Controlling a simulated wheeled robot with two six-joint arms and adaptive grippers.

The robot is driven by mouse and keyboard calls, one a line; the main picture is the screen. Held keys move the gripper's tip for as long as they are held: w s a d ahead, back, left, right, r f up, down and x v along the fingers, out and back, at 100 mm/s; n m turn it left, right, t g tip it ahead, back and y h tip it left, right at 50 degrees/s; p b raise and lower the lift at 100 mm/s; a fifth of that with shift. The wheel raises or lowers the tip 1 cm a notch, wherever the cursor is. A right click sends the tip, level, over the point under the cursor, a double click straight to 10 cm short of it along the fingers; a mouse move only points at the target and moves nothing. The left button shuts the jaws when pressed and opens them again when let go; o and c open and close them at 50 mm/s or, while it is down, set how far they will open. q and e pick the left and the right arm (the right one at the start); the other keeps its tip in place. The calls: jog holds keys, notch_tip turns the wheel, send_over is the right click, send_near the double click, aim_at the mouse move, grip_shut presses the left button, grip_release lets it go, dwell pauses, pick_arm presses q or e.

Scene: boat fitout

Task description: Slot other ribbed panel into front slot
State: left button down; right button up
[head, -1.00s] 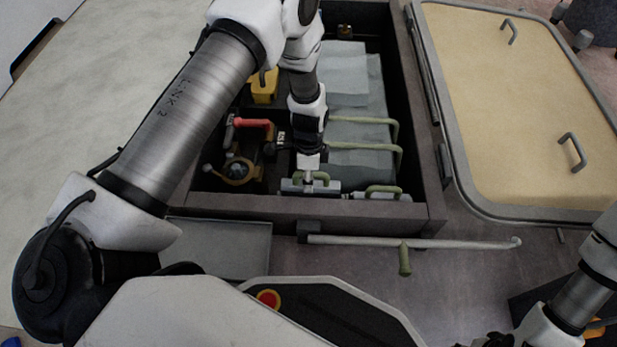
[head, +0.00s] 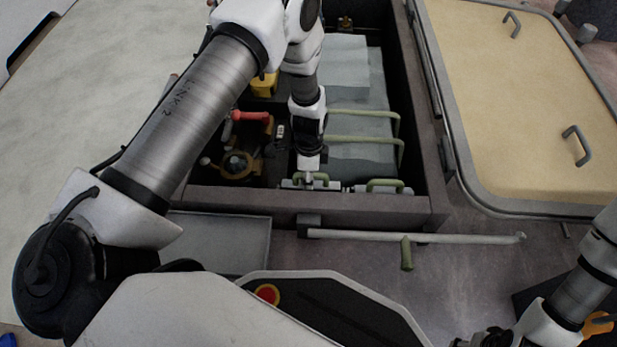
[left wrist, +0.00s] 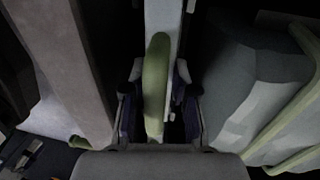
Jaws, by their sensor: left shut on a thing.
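My left gripper (head: 309,176) reaches down into the front of the dark open locker and is shut on the green handle of a grey panel (head: 292,184). The green handle (left wrist: 156,85) stands between the fingers in the left wrist view, with the pale panel edge (left wrist: 163,18) running beyond it. The held panel lies along the inner side of the locker's front wall (head: 250,200). Its lower part is hidden, so I cannot tell how deep it sits. A similar grey piece with a green handle (head: 384,184) is in line to its right.
Grey-blue bags or blocks (head: 350,65) and green bars (head: 365,113) fill the locker's right part. A red-handled valve (head: 250,116) and yellow part (head: 264,85) are left. A tan hatch lid (head: 520,100) lies right. A rod with green grip (head: 407,254) lies in front.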

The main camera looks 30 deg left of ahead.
pick_arm(q)
jog(key=shift+f, duration=0.4)
jog(key=c, duration=0.8)
grip_release()
jog(key=shift+r, duration=0.1)
jog(key=r, duration=0.4)
jog(key=w+r, duration=0.1)
jog(key=r, duration=0.6)
jog(key=shift+w+a+r, duration=0.35)
jog(key=shift+a+r, duration=0.05)
